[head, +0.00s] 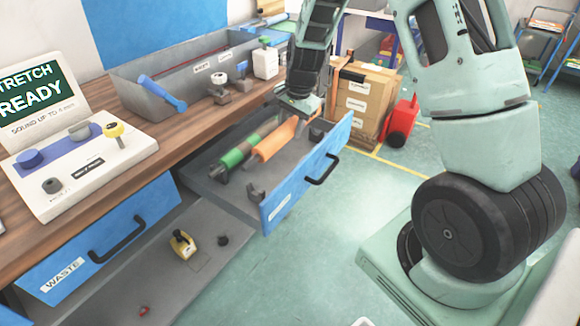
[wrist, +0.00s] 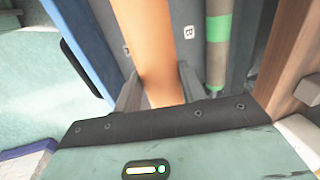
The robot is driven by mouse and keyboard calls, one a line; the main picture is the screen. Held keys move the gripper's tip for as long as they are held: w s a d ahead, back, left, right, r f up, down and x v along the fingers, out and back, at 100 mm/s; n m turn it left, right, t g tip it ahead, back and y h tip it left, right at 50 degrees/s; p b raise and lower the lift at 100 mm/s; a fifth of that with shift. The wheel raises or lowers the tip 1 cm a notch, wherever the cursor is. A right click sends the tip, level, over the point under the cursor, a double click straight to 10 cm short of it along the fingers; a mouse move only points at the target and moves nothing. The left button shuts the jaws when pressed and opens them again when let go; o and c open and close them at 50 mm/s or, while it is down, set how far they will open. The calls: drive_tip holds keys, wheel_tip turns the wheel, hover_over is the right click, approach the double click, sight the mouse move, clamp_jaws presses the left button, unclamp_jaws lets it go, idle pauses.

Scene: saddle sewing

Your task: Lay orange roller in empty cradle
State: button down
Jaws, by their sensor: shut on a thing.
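The orange roller (head: 275,142) is over the open drawer (head: 230,196). My gripper (head: 299,108) is shut on it near its far end. In the wrist view the orange roller (wrist: 145,45) runs between the two fingers of my gripper (wrist: 158,88). The empty cradle shows as dark brackets, one near the drawer front (head: 256,192) and one farther back (head: 317,132). The roller lies to the left of the line between these brackets in the head view. I cannot tell how high it is above the drawer floor.
A green and brown banded roller (head: 238,153) lies in the drawer beside the orange one. It also shows in the wrist view (wrist: 217,50), near a "B" label (wrist: 189,32). A grey tray (head: 190,75) with several tools stands on the bench behind. The drawer's blue front (head: 300,182) rises at the right.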

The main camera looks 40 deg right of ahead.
drive_tip(key=shift+f, duration=5.1)
drive_tip(key=c, duration=0.8)
unclamp_jaws()
drive_tip(key=shift+f, duration=0.15)
drive_tip(key=shift+c, duration=0.2)
